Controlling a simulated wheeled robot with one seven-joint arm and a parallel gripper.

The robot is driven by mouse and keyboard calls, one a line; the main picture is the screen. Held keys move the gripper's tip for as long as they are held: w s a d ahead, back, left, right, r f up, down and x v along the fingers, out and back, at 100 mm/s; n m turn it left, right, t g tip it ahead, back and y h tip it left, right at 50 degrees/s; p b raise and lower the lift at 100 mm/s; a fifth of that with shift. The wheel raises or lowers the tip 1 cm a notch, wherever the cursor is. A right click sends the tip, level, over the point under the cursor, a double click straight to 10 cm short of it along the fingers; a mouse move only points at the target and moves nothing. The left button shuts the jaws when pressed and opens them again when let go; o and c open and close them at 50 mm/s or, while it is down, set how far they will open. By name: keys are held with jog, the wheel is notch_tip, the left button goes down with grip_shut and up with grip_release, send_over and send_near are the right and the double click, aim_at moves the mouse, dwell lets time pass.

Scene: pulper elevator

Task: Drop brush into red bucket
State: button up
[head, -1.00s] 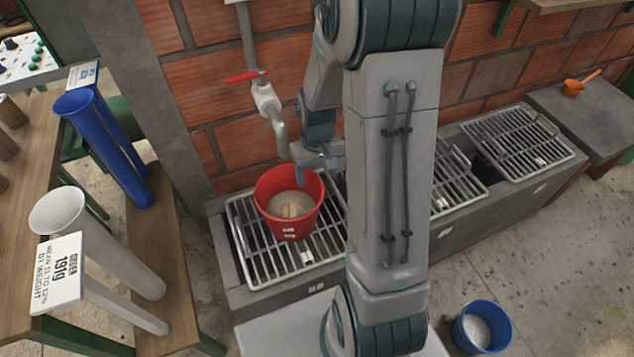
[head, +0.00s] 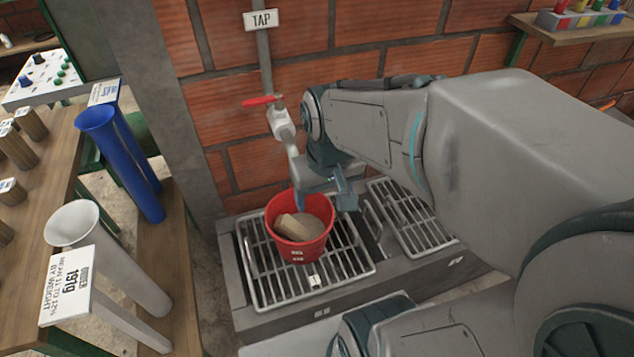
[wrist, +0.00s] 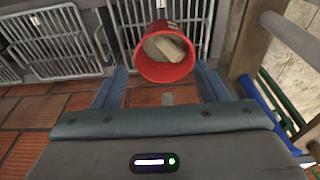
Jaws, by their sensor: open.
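The red bucket (head: 300,246) stands on a metal grate below the tap. A pale tan block, which looks like the brush (head: 292,228), lies inside it, leaning in a light-coloured content. In the wrist view the red bucket (wrist: 166,70) and the brush (wrist: 172,50) show just beyond my fingers. My gripper (head: 322,200) is at the right rim of the bucket in the head view. In the wrist view my gripper (wrist: 163,85) is open, its two blue fingers apart with nothing held between them. Whether a finger touches the rim cannot be told.
The tap (head: 282,122) with a red handle is on the brick wall behind the bucket. The grate (head: 262,280) extends around the bucket; another grate (head: 415,225) is to the right. A blue tube (head: 130,170) and a white funnel tube (head: 110,255) stand at left.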

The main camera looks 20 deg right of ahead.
jog(key=s, duration=0.1)
jog(key=s+r, duration=0.1)
jog(key=shift+s+a+r, duration=0.15)
jog(key=shift+s+a, duration=0.2)
jog(key=shift+a, duration=0.05)
notch_tip(320, 180, up, 7)
jog(key=t+p, duration=0.1)
jog(key=p, duration=0.5)
jog(key=shift+d+p, duration=0.2)
jog(key=shift+p, duration=0.1)
jog(key=shift+r, duration=0.1)
dwell(1.1)
